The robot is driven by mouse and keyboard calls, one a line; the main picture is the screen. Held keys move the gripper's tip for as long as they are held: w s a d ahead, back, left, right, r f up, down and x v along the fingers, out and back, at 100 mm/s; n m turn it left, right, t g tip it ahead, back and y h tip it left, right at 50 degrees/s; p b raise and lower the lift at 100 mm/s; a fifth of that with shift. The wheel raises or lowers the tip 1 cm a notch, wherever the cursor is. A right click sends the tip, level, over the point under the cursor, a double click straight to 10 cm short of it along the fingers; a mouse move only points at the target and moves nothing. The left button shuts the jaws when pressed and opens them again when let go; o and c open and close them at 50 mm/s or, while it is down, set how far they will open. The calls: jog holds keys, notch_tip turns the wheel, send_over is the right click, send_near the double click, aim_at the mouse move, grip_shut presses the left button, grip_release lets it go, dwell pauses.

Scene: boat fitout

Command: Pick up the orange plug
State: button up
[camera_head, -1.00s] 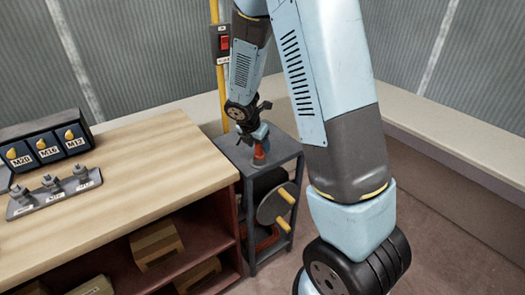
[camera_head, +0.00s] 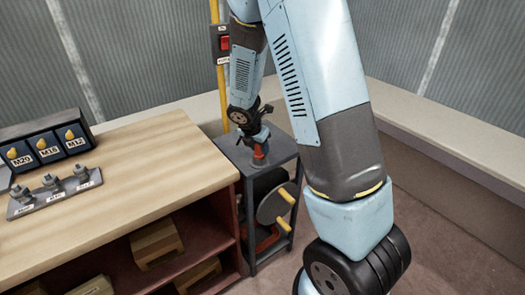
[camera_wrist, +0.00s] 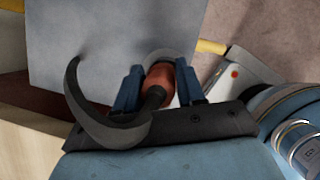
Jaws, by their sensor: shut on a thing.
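The orange plug (camera_head: 260,154) is upright at the top of the small grey stand (camera_head: 284,148), under my gripper (camera_head: 259,140). In the wrist view the plug (camera_wrist: 160,77) sits between the two blue fingers of my gripper (camera_wrist: 159,86), which is shut on it. The plug's far end is close to the grey stand top (camera_wrist: 100,35); I cannot tell whether it touches. A dark curved piece (camera_wrist: 82,118), perhaps the plug's cable, bends out to the left from the plug's near end. My gripper hides part of the plug in the head view.
A wooden workbench (camera_head: 140,150) stands left of the stand, with a labelled bin box (camera_head: 45,145) and a rack of fittings (camera_head: 55,190). A yellow pipe (camera_head: 220,85) with a red switch (camera_head: 224,42) rises behind. A reel with yellow handles (camera_head: 272,206) sits below the stand top.

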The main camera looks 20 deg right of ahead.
jog(key=shift+w+r, duration=0.1)
jog(key=shift+r, duration=0.05)
jog(key=shift+c, duration=0.3)
jog(key=shift+r, duration=0.2)
notch_tip(320, 180, up, 2)
jog(key=shift+r, duration=0.1)
jog(key=s+a+r, duration=0.9)
jog(key=s+r, duration=0.1)
jog(key=shift+s+a, duration=0.15)
jog(key=shift+s, duration=0.15)
